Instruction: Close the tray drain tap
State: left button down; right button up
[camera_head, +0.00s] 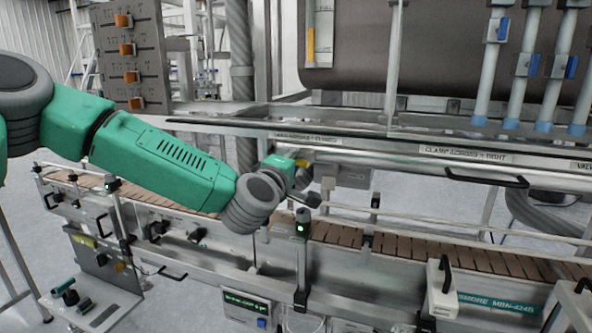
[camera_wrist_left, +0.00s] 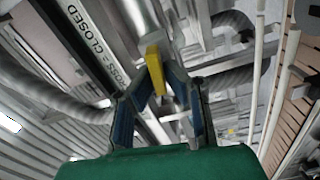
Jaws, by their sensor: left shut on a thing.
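The drain tap's yellow handle (camera_wrist_left: 155,68) shows in the left wrist view, below a grey metal pipe (camera_wrist_left: 138,18). My left gripper (camera_wrist_left: 160,82) has its two blue-padded fingers on either side of the handle and is shut on it. In the head view my green left arm reaches across from the left, and the left gripper (camera_head: 306,190) is at the tray's underside, above the conveyor. The handle is mostly hidden there by my wrist. A label ending in "CLOSED" (camera_wrist_left: 88,35) runs beside the pipe in the wrist view. My right gripper is not in view.
The brown slatted conveyor (camera_head: 440,253) with guide rails runs below my gripper. A labelled clamp rail (camera_head: 465,155) is to the right. Orange switches (camera_head: 128,49) are on a panel at upper left.

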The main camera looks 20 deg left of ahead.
pick_arm(q)
jog(key=shift+f+n+b, duration=0.45)
jog(key=shift+n+b, duration=0.05)
jog(key=shift+n, duration=0.3)
jog(key=c, duration=1.6)
grip_release()
jog(key=shift+c, duration=0.2)
jog(key=shift+a+r, duration=0.1)
jog(key=shift+r, duration=0.05)
jog(key=s, duration=1.2)
jog(key=shift+a, duration=0.25)
